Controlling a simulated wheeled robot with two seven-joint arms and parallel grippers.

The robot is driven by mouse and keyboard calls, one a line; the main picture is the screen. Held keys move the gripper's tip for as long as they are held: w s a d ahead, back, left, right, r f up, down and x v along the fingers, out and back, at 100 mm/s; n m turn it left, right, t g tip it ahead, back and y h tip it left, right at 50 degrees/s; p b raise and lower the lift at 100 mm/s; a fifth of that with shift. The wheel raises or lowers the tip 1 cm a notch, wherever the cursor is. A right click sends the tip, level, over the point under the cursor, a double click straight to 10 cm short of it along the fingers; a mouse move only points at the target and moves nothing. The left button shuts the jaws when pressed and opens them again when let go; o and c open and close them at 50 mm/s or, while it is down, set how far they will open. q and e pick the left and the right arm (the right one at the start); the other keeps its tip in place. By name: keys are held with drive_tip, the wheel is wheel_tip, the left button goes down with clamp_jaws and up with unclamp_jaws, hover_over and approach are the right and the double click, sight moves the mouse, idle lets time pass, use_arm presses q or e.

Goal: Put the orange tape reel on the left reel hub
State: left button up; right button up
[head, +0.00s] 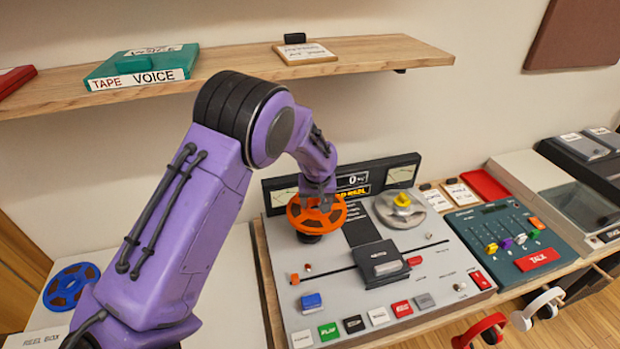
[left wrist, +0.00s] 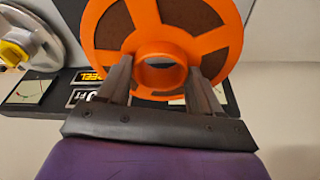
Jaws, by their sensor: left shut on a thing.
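The orange tape reel (head: 317,215) is at the upper left of the grey tape machine (head: 385,285), over a dark round base that shows just beneath it. I cannot tell whether the reel rests on that base or is slightly above it. My left gripper (head: 320,196) reaches down from above and is shut on the reel's raised centre collar. In the left wrist view the orange reel (left wrist: 162,40) fills the top, with the two fingers of my left gripper (left wrist: 160,78) on either side of the collar. The left reel hub is hidden under the reel. My right gripper is not in view.
A silver disc with a yellow knob (head: 402,200) is at the machine's upper right. A blue reel (head: 71,286) lies at the left. A wooden shelf (head: 365,54) hangs above, holding a teal tape box (head: 140,70). A mixer panel (head: 510,245) stands at the right.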

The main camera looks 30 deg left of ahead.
sight(309, 204)
use_arm(q)
drive_tip(key=a, duration=0.3)
drive_tip(key=shift+s+r+n, duration=0.15)
drive_tip(key=shift+r+n, duration=0.25)
drive_tip(key=shift+s+f, duration=0.15)
drive_tip(key=shift+d+f+b, duration=0.15)
drive_tip(key=shift+f+b, duration=0.05)
drive_tip(key=shift+b, duration=0.25)
drive_tip(key=shift+w+d+f+b, duration=0.1)
drive_tip(key=shift+w+f+b, duration=0.1)
drive_tip(key=shift+f+b, duration=0.25)
drive_tip(key=shift+w+d+f+b, duration=0.1)
drive_tip(key=shift+w+f+b, duration=0.1)
drive_tip(key=shift+f+b, duration=0.2)
drive_tip(key=shift+a+f+b, duration=0.1)
drive_tip(key=shift+f+b, duration=0.25)
drive_tip(key=shift+s+a+f+b, duration=0.1)
drive_tip(key=shift+s+f+b, duration=0.1)
drive_tip(key=shift+f+b, duration=0.55)
drive_tip(key=shift+b+x, duration=0.35)
drive_tip(key=shift+x, duration=0.6)
drive_tip(key=shift+s, duration=0.1)
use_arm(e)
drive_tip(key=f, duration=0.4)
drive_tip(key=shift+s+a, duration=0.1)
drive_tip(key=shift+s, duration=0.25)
